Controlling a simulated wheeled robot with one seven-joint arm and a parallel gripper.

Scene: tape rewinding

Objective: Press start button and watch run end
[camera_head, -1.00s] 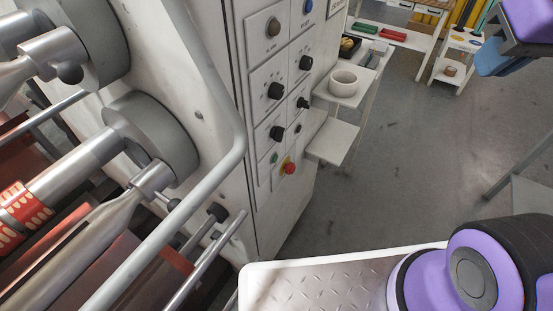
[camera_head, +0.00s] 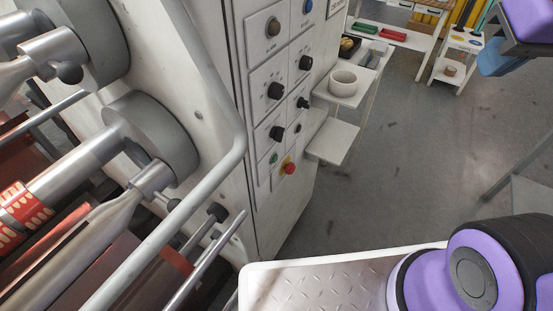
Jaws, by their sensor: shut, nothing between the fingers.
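The control panel (camera_head: 285,75) is on the side of the pale machine, with several black knobs and buttons. A small green button (camera_head: 273,158) sits low on it, left of a red mushroom button (camera_head: 290,168) on a yellow base. A blue button (camera_head: 308,6) is at the top edge, and a grey round button (camera_head: 273,27) is to its left. No label is legible. A roll with a red and cream printed pattern (camera_head: 22,208) sits on a metal shaft at the left, partly cut off. My gripper is not visible; only purple, black and blue parts of my arm show at the right.
A bent grey rail (camera_head: 238,130) runs in front of the rollers, left of the panel. Small white shelves (camera_head: 335,140) stand behind the panel, one with a pale round bowl (camera_head: 343,83). Grey floor (camera_head: 400,150) is open at the centre right.

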